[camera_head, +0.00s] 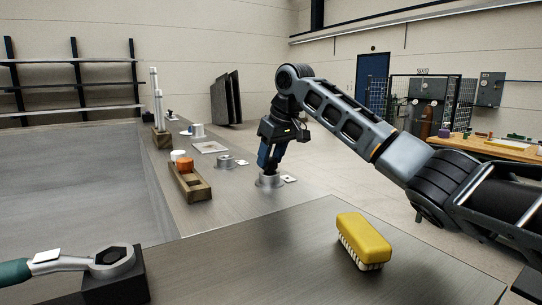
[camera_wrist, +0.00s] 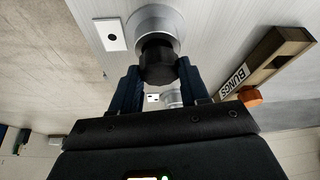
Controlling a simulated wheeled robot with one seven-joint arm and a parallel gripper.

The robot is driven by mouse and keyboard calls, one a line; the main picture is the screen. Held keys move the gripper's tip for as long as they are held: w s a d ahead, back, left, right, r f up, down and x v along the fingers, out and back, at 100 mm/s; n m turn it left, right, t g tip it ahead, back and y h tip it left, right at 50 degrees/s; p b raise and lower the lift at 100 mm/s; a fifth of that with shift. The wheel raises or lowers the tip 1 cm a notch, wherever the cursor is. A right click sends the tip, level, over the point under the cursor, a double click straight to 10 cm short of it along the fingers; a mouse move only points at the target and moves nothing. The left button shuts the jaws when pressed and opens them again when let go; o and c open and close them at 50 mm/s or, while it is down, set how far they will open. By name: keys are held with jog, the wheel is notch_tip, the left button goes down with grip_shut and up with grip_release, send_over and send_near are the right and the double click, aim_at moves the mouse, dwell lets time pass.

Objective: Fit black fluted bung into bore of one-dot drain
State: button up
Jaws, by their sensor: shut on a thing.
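My gripper (camera_wrist: 159,80) is shut on a black bung (camera_wrist: 158,62), held between the two fingertips in the wrist view. The bung's far end overlaps the round metal collar of a drain (camera_wrist: 172,22). I cannot tell whether it is inside the bore or just above it, and its flutes are not clear. Beside this drain lies a white label with one black dot (camera_wrist: 112,35). In the head view my gripper (camera_head: 268,166) points down at the same drain (camera_head: 268,182), its label at the right. The bung is hidden there.
A wooden tray (camera_head: 194,194) marked BUNGS holds an orange and a white bung (camera_head: 178,155). A second drain (camera_head: 225,162) and a third (camera_head: 197,130) stand farther back. A yellow brush (camera_head: 364,240) lies in front. A wrench (camera_head: 80,262) rests at the left on a black block.

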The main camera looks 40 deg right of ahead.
jog(key=o, duration=1)
jog(key=shift+f, duration=0.1)
jog(key=shift+o, duration=0.2)
jog(key=v, duration=1.2)
jog(key=shift+b, duration=0.35)
